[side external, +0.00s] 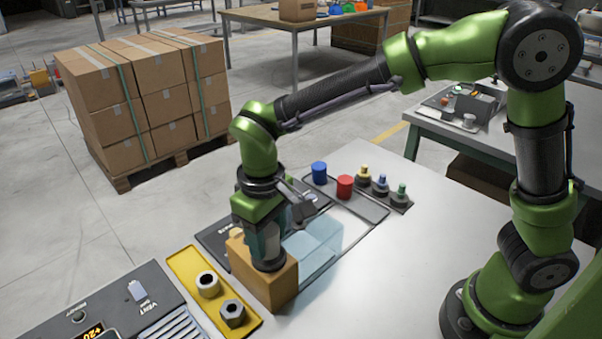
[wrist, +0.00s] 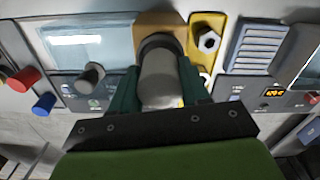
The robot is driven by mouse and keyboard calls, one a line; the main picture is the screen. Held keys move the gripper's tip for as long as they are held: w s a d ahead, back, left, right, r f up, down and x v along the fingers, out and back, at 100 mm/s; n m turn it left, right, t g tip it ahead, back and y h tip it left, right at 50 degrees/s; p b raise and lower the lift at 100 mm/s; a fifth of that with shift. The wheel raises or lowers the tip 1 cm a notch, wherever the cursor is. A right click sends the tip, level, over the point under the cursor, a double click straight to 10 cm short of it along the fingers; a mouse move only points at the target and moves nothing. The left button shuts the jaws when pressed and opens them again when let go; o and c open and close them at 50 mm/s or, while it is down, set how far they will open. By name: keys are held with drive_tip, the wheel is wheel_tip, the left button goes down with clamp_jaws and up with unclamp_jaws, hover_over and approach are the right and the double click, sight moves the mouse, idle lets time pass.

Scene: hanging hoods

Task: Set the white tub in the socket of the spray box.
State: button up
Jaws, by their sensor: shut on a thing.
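My gripper (side external: 266,254) points down over a brown block (side external: 277,289) on the white table. In the wrist view its two green fingers (wrist: 160,72) are shut on a pale grey-white round tub (wrist: 160,88). A dark ring (wrist: 160,41) shows at the tub's far end, against the brown block. I cannot tell whether the tub touches the block. In the side view the fingers mostly hide the tub. The clear-walled box (side external: 318,246), possibly the spray box, stands just right of the block. Its dark front panel also shows in the wrist view (wrist: 100,102). I cannot make out a socket clearly.
A yellow tray (side external: 183,262) with a white nut (side external: 207,284) and a dark nut (side external: 232,313) lies left of the block. A grey vent panel (side external: 125,307) is beyond it. Blue (side external: 319,172) and red (side external: 345,186) cylinders and several knobs stand behind.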

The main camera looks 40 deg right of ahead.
drive_tip(key=shift+f, duration=0.85)
drive_tip(key=o, duration=1.6)
drive_tip(key=shift+o, duration=0.2)
drive_tip(key=shift+r, duration=3.5)
